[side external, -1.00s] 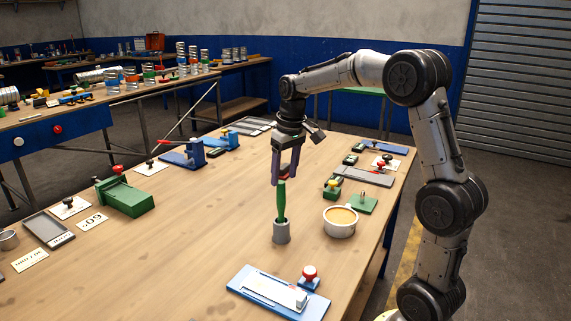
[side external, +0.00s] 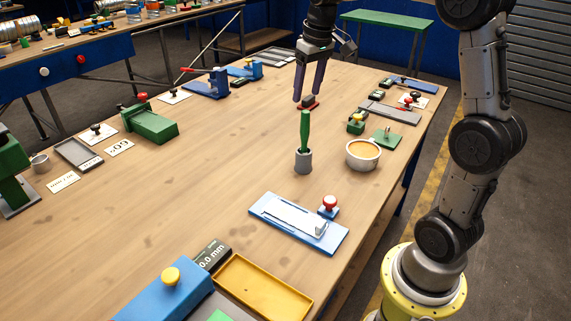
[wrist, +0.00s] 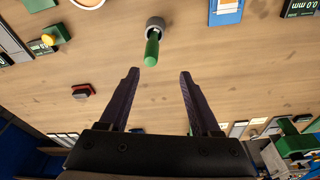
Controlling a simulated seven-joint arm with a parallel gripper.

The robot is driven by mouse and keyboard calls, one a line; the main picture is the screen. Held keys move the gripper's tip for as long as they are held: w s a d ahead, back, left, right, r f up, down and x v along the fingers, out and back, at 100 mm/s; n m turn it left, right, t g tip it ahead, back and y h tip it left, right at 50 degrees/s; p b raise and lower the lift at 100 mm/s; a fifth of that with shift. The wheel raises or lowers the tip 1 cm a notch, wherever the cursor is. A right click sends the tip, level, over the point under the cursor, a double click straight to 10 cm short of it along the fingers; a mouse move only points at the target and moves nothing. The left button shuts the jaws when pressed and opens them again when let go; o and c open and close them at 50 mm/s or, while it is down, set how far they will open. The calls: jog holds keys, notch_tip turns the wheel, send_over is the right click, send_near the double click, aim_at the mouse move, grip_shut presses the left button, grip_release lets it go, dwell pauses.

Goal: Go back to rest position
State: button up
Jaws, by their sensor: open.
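My gripper (side external: 309,104) is open and empty above the table, raised behind a green-handled tool (side external: 305,132). The tool stands upright in a small grey cup (side external: 303,162), apart from the fingers. In the wrist view, my two dark fingers (wrist: 158,76) are spread wide with bare table between them. The green handle (wrist: 152,50) and its grey cup (wrist: 155,23) show at the top, beyond the fingertips. A small red-topped block (side external: 308,103) shows on the table right by the fingertips in the side view; in the wrist view a red block (wrist: 82,91) lies well left of the fingers.
A white bowl with tan contents (side external: 362,155) stands right of the cup. A blue fixture (side external: 290,222) with a red knob and a yellow tray (side external: 262,290) lie in front. A green block (side external: 150,125) is at left. The table's middle left is clear.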

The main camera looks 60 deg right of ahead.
jog(key=s+a+r+n+t, duration=0.2)
jog(key=s+a+r, duration=0.4)
jog(key=s+a, duration=0.45)
jog(key=s+a+f+n+t, duration=0.1)
jog(key=s+a+f, duration=0.4)
jog(key=s+f, duration=0.4)
jog(key=s, duration=0.2)
jog(key=shift+s+f+y, duration=0.25)
jog(key=shift+s+y, duration=0.05)
jog(key=shift+s, duration=0.05)
jog(key=shift+o, duration=0.2)
